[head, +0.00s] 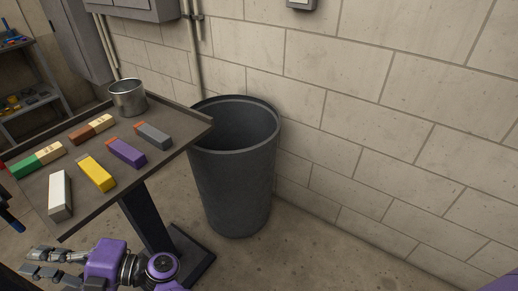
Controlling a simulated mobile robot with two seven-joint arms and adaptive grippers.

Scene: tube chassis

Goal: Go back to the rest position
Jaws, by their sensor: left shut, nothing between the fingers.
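My left gripper (35,262) is at the bottom left of the head view, below the near edge of the tray table (190,131). Its fingers point left and are shut with nothing between them. The purple wrist of my left arm is behind it. My right gripper is out of view; only a bit of purple shows in the bottom right corner.
The table holds several coloured blocks, among them a white one (60,194) and a yellow one (97,173), and a metal cup (127,98). A dark bin (235,180) stands beside it against the block wall. Shelves (30,78) stand far left. The floor at right is clear.

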